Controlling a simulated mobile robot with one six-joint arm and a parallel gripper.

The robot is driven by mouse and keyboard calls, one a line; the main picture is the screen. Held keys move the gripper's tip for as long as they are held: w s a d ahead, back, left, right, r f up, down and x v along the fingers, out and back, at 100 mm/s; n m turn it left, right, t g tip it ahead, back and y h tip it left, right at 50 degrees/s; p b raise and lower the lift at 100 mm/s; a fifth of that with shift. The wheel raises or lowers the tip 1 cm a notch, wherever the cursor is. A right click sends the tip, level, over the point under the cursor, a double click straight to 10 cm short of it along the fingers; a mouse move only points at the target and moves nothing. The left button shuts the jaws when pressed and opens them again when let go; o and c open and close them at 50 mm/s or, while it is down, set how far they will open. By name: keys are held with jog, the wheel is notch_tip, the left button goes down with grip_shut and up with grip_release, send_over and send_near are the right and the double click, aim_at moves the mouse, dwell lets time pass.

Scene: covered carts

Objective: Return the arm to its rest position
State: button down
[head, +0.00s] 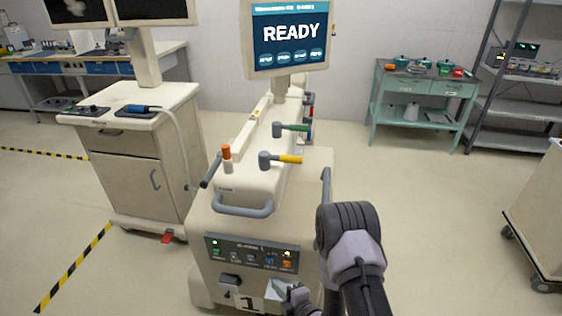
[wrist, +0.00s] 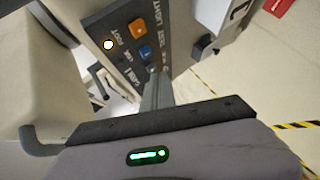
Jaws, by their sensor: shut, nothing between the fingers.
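My arm rises at the lower middle of the head view, in front of the cream cart (head: 208,228). My gripper (head: 276,288) is low at the cart's front, by the lower edge of the dark button panel (head: 252,255). In the wrist view my gripper (wrist: 158,88) shows as narrow grey fingers closed together with nothing between them. The fingers point toward the panel, which carries an orange button and a blue button. I cannot tell whether the fingertips touch the panel.
The cart bears a screen (head: 290,38) reading READY, levers with green and yellow handles, and a front handle (head: 243,208). A cabinet cart (head: 130,165) stands left, a green table (head: 425,87) behind right. Another cart (head: 540,215) is at the right edge. Floor between is clear.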

jog(key=a+r+n+g+y, duration=0.1)
jog(key=a+r+n+y, duration=0.25)
jog(key=r, duration=0.45)
jog(key=a+r+n+g+y, duration=0.1)
jog(key=a+r+n+y, duration=0.1)
jog(key=a+r+n, duration=0.45)
jog(key=s+r+n+g+y, duration=0.2)
jog(key=s+r+n+g, duration=0.6)
jog(key=r+n, duration=0.6)
jog(key=s+d+r+n+h, duration=0.3)
jog(key=s+d+n+h, duration=0.15)
jog(key=s+n, duration=0.3)
jog(key=s+d+r+n+h, duration=0.3)
jog(key=s+d+n, duration=0.3)
jog(key=s+n, duration=0.15)
jog(key=d+r+n+t+h, duration=0.3)
jog(key=d+n+t+h, duration=0.1)
jog(key=d+n, duration=0.3)
jog(key=shift+s+d+r+t+h, duration=0.25)
jog(key=shift+d+h, duration=0.35)
jog(key=shift+d, duration=0.65)
